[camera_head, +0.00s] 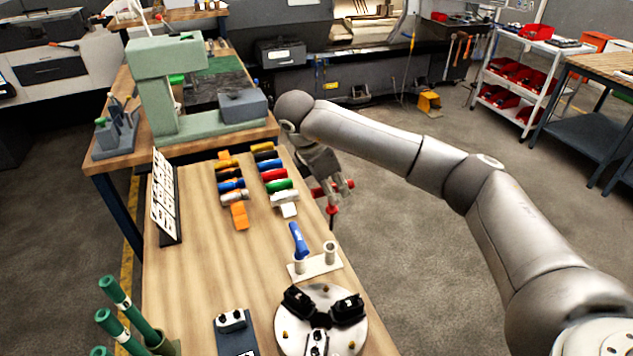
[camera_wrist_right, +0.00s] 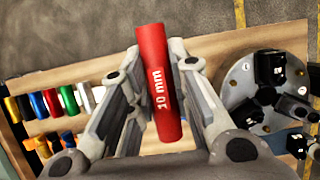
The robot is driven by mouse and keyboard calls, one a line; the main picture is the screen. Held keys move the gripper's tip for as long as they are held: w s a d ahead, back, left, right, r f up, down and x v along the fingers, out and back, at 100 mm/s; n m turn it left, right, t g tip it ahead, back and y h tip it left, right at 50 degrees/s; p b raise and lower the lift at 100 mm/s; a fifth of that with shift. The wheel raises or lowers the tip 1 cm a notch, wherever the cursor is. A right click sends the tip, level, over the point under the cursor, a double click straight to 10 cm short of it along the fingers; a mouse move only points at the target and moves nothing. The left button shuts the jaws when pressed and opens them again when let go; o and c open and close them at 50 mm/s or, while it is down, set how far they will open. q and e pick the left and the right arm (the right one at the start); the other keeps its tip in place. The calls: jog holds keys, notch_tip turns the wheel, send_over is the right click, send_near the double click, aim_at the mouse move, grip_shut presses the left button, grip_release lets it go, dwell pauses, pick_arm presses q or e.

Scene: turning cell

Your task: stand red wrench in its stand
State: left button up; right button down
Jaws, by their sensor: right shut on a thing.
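My right gripper (camera_head: 334,187) is shut on the red wrench (camera_head: 332,208), just off the right edge of the wooden bench. In the right wrist view the red wrench (camera_wrist_right: 160,85), marked "10 mm", lies between the two fingers. The pale stand (camera_head: 315,266) is on the bench, nearer to the head camera than the gripper. It has two upright tubes. A blue wrench (camera_head: 298,239) stands, slightly tilted, at the left tube; the right tube (camera_head: 329,252) looks empty. The stand cannot be made out in the right wrist view. My left gripper is not in view.
A round chuck (camera_head: 287,335) with black jaws lies close to the stand on its near side. Two rows of coloured handles (camera_head: 275,174) lie farther back. A label board (camera_head: 164,197) stands at the left edge, green-handled tools (camera_head: 115,292) at the near left.

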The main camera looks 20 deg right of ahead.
aim_at(334, 209)
jog(key=shift+s+a+f, duration=0.1)
jog(key=shift+s, duration=0.1)
jog(key=shift+f, duration=0.25)
jog(key=shift+w+f+b, duration=0.1)
jog(key=shift+f+b, duration=0.4)
jog(key=shift+f, duration=0.1)
jog(key=shift+f+b, duration=0.5)
jog(key=shift+f, duration=0.65)
jog(key=shift+f+b, duration=0.4)
jog(key=shift+f, duration=0.75)
jog(key=shift+f+b, duration=0.45)
jog(key=shift+f, duration=0.45)
pick_arm(q)
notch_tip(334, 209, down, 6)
jog(key=b, duration=0.2)
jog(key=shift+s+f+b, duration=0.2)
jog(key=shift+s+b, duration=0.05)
jog(key=shift+b, duration=0.1)
pick_arm(e)
jog(key=shift+f, duration=1.5)
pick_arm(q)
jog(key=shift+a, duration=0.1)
pick_arm(e)
jog(key=c, duration=1.3)
grip_release()
